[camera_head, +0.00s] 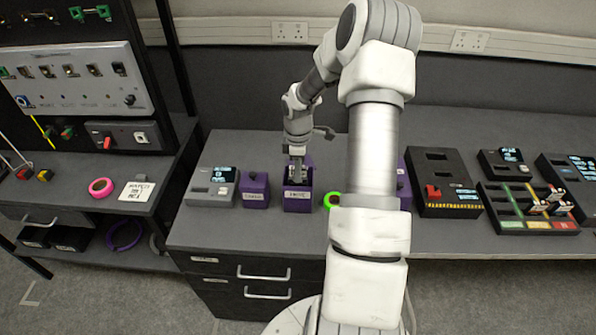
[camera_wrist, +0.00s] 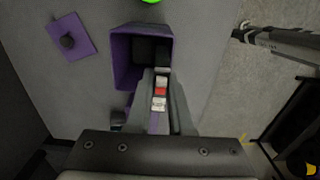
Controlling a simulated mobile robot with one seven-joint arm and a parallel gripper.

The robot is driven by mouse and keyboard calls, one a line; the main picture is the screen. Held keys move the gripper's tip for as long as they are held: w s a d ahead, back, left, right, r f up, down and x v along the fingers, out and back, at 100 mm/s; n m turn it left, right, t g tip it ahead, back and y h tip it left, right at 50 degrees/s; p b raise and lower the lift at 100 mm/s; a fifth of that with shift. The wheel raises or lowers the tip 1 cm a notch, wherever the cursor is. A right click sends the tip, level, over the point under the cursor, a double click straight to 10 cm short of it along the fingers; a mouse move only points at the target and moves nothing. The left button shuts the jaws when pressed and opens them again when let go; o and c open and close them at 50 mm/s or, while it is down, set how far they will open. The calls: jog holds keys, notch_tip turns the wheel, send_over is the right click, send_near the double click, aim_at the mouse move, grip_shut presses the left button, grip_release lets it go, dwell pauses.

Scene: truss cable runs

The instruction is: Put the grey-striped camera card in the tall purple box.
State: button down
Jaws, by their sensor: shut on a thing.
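The tall purple box (camera_head: 298,206) stands open-topped on the dark bench, with a white label on its front. In the wrist view the box (camera_wrist: 122,68) opens around my fingertips. My gripper (camera_head: 296,175) points down at the box's mouth. In the wrist view my gripper (camera_wrist: 161,80) is shut on a narrow card (camera_wrist: 160,103) with pale, grey and red parts. The fingers hide much of the card, and I cannot make out grey stripes. The card's far end lies at or over the opening; its depth is unclear.
A lower purple box with a knob (camera_head: 255,190) stands just left, beside a grey device (camera_head: 212,186). A green ring (camera_head: 331,200) lies to the right, partly behind my arm. A black case (camera_head: 444,183) and a sectioned tray (camera_head: 527,222) stand further right.

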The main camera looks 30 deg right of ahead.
jog(key=shift+f, duration=0.15)
jog(key=shift+f+b, duration=0.45)
jog(key=shift+f, duration=0.05)
jog(key=shift+f, duration=0.15)
jog(key=c, duration=0.7)
grip_release()
jog(key=shift+c, duration=0.2)
jog(key=shift+c, duration=1.2)
